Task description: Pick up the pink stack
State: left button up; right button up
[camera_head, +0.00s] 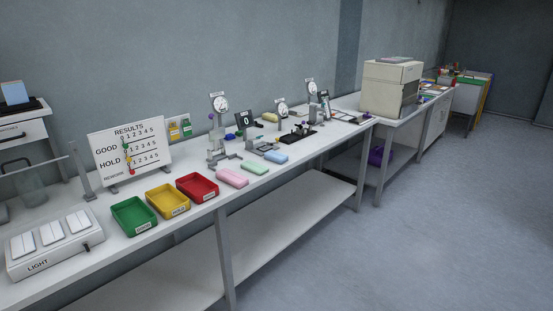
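A pink stack (232,178) lies on the white bench (262,183) near its front edge, just right of the red tray (197,187). It looks like a flat, rounded block; single layers are too small to make out. A light green block (255,168) and a light blue block (276,157) lie to its right in a row, apart from it. Neither of my grippers shows in the head view.
Yellow (167,201) and green (134,216) trays stand left of the red tray. A results board (130,150) and several dial gauges (219,104) stand behind. A light box (55,243) is at the left. The floor (400,250) in front is clear.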

aim_at(233, 179)
jog(key=i+l+u, duration=0.15)
jog(key=i+l, duration=0.15)
jog(key=i+l+u, duration=0.1)
jog(key=i+l, duration=0.2)
jog(key=l, duration=0.2)
jog(key=i+l+u, duration=0.15)
jog(key=i+l, duration=0.15)
jog(key=l, duration=0.15)
